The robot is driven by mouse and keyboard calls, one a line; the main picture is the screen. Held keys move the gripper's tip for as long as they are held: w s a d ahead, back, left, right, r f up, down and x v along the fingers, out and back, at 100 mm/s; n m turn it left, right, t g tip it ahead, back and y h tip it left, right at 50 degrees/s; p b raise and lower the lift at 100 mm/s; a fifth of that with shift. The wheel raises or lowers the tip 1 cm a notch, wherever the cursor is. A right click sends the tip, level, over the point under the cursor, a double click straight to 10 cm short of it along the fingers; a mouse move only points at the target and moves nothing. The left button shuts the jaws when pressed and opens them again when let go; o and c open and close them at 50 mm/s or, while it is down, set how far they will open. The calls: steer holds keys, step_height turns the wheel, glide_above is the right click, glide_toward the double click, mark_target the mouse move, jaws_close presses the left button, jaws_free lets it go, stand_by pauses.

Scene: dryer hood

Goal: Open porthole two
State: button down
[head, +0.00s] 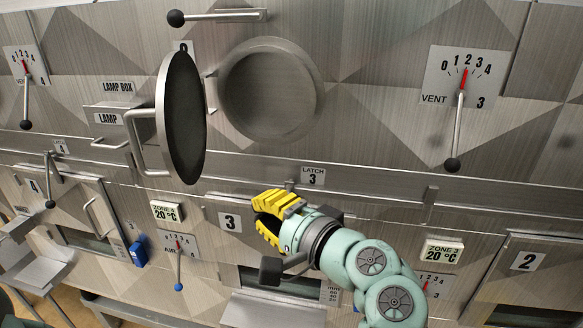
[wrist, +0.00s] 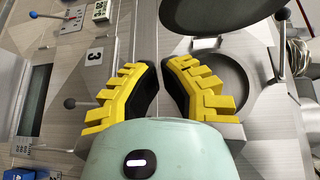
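A round porthole opening (head: 268,90) with a metal rim is in the upper middle of the head view. Its round dark cover (head: 183,118) stands swung out to the left, with a bar handle (head: 140,140) on its outer side. The small plate above the cover is partly hidden, and I cannot read its number. My gripper (head: 258,214) is below the opening, near the panel, apart from cover and handle. Its yellow fingers have a gap between the tips and hold nothing. In the wrist view the opening (wrist: 218,82) and cover (wrist: 215,15) lie beyond the gripper (wrist: 162,66).
A latch lever with a black knob (head: 270,268) is beside my gripper, below the "LATCH 3" plate (head: 313,176). A vent lever (head: 456,130) is at right. A long lever (head: 215,16) is above the opening. A rail (head: 380,184) runs across the panel.

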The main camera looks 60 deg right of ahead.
step_height(320, 180, up, 2)
steer(key=s+a+r+t, duration=0.1)
steer(key=s+a, duration=0.1)
steer(key=p, duration=1)
glide_toward(187, 176)
steer(key=w+d, duration=0.3)
steer(key=w, duration=0.1)
steer(key=shift+w+a+r+p, duration=0.1)
steer(key=shift+w+a+p, duration=0.7)
steer(key=shift+w, duration=0.3)
steer(key=shift+a, duration=0.1)
steer(key=shift+w+n, duration=0.15)
steer(key=shift+n, duration=0.15)
